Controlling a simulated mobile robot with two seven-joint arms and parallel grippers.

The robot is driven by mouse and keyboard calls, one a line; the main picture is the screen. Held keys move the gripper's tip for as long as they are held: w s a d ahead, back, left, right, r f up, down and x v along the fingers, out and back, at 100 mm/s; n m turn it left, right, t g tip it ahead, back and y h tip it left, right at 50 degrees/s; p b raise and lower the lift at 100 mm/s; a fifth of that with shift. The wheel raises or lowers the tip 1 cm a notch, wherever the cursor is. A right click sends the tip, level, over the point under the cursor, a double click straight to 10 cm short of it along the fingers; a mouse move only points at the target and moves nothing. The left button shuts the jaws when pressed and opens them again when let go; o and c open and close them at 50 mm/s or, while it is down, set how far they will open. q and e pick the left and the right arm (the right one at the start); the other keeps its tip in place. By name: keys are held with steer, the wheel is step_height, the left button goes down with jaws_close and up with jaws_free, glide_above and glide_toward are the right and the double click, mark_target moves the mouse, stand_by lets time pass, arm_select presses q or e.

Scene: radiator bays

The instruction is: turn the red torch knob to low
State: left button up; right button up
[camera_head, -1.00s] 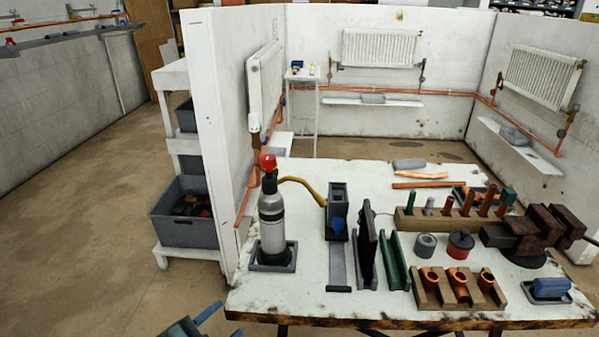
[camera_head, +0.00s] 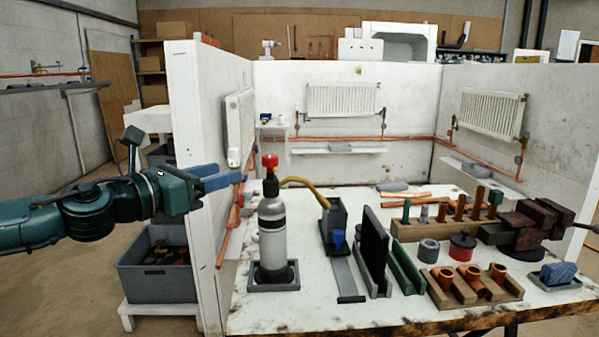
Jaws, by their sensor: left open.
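The red torch knob (camera_head: 270,161) sits on top of a grey gas cylinder (camera_head: 272,232), which stands upright in a dark square tray (camera_head: 252,285) at the table's left side. A yellow hose (camera_head: 300,180) runs from the torch head to a dark holder (camera_head: 335,222) with a blue part. My left gripper (camera_head: 222,178) comes in from the left at about the knob's height, with blue fingers pointing right. It is open and empty, and appears to the left of the knob, apart from it. The knob's setting is too small to read. My right gripper is not in view.
A white partition wall (camera_head: 205,130) rises behind and left of the cylinder. To its right on the table (camera_head: 300,318) are a black upright panel (camera_head: 374,245), a green channel (camera_head: 405,266), wooden racks with copper fittings and a vise (camera_head: 530,225). A grey crate (camera_head: 152,285) stands lower left.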

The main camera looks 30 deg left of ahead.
mark_target(266, 157)
arm_select(q)
steer(key=p+x, duration=0.3)
steer(key=x, duration=0.3)
steer(key=p+x, duration=0.4)
steer(key=x, duration=0.2)
steer(key=shift+w+a+r, duration=0.1)
steer(key=shift+r, duration=0.15)
steer(key=shift+w+f, duration=0.1)
steer(key=shift+w, duration=0.35)
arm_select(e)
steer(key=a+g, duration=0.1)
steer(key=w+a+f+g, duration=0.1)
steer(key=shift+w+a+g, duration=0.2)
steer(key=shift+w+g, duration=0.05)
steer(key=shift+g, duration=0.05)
arm_select(q)
steer(key=c, duration=0.9)
steer(key=shift+c, duration=0.2)
steer(key=shift+p, duration=0.3)
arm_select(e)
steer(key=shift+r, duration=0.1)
